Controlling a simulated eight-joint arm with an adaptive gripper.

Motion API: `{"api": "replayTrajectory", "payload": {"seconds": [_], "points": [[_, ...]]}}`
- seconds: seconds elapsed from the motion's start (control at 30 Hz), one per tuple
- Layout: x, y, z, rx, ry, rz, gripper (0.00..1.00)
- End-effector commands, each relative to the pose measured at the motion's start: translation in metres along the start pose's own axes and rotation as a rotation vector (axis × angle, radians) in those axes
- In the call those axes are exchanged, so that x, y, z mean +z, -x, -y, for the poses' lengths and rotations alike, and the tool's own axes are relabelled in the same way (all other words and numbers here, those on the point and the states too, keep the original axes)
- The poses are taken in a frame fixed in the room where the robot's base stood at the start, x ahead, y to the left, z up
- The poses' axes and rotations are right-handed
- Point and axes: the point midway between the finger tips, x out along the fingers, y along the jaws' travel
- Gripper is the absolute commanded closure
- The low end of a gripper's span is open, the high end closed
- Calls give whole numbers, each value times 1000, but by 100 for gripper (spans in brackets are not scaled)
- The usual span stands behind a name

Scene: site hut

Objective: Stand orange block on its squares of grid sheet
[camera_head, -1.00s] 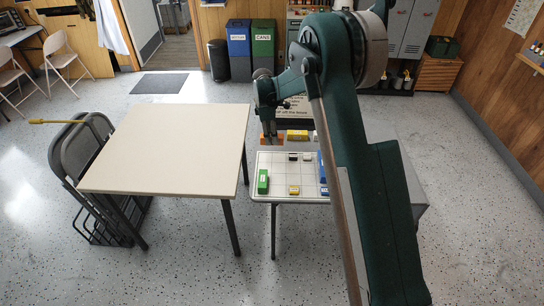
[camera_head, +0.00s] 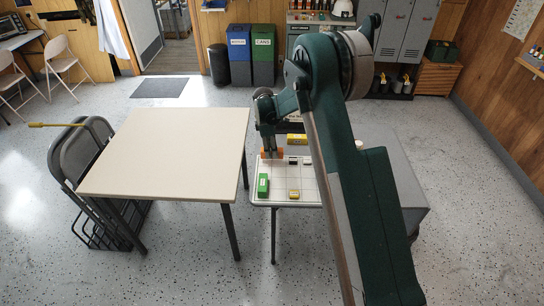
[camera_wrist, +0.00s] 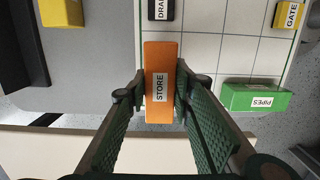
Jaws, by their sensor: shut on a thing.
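The orange block (camera_wrist: 160,82) bears a label reading STORE. In the wrist view it lies between my gripper's two fingers (camera_wrist: 160,97), which are closed on its sides. In the head view the orange block (camera_head: 272,154) hangs under my gripper (camera_head: 270,148) at the left back part of the grid sheet. The white grid sheet (camera_head: 277,189) lies on the small table, and its lined squares (camera_wrist: 215,60) show beside the block. I cannot tell whether the block touches the sheet.
On the sheet are a green PIPES block (camera_wrist: 255,97), a yellow GATE block (camera_wrist: 289,14) and a black DRAI-labelled block (camera_wrist: 161,9). Another yellow block (camera_wrist: 61,13) lies off the sheet. A larger bare table (camera_head: 165,150) stands to the left.

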Motion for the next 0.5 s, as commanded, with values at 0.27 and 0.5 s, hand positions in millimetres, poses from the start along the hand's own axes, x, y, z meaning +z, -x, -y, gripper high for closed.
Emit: {"api": "replayTrajectory", "payload": {"seconds": [0.27, 0.5], "points": [[-3, -28, 0, 0, 0, 0, 90], [-4, -31, 0, 0, 0, 0, 90]]}}
